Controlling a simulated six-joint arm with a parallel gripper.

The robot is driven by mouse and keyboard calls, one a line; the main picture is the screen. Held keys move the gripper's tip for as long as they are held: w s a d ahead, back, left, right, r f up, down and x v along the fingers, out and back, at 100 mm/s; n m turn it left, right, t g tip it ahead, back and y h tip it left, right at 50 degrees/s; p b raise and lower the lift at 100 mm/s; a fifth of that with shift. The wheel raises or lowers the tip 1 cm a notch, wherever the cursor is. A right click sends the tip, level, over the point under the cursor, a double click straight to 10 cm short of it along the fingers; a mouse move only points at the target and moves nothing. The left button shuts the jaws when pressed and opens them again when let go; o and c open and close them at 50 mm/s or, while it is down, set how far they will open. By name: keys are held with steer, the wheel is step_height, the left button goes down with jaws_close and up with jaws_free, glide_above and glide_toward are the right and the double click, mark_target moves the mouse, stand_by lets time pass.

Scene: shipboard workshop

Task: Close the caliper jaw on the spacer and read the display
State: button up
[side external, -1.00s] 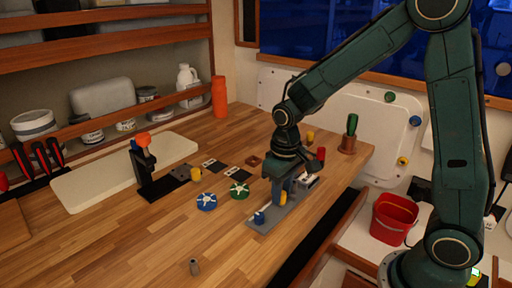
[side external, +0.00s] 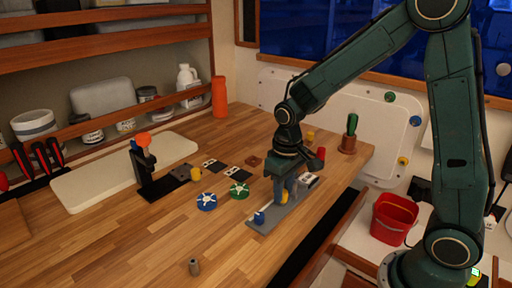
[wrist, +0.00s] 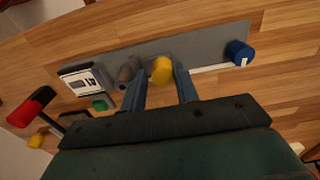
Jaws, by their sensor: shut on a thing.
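The caliper is a long grey plate (side external: 262,221) on the bench, with a blue cylinder (wrist: 238,52) at its near end and a display block (wrist: 82,80) by its far end. My gripper (wrist: 162,84) is shut on the yellow knob (wrist: 162,68), its blue fingers on either side; the knob also shows low between them in the side view (side external: 285,197). A grey cylinder (wrist: 124,76), seemingly the spacer, stands between the knob and the display. I cannot tell whether the jaw touches it. The display has dark marks too small to read.
A blue wheel (side external: 207,202) and a green wheel (side external: 239,190) lie left of the caliper. A small grey cylinder (side external: 194,266) stands on the near bench. A red-topped piece (wrist: 32,106) stands beyond the display. The front-left bench is mostly clear.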

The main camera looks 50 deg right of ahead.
steer(key=shift+s+d+f, duration=0.3)
steer(key=shift+d+f, duration=0.45)
steer(key=shift+d, duration=0.15)
stand_by(1.1)
steer(key=o, duration=0.4)
steer(key=shift+o, duration=0.2)
steer(key=shift+r, duration=0.15)
steer(key=shift+w+d+r, duration=0.1)
steer(key=shift+w+r, duration=0.05)
steer(key=shift+r, duration=1.3)
steer(key=shift+w+r, duration=0.1)
steer(key=shift+r, duration=1.9)
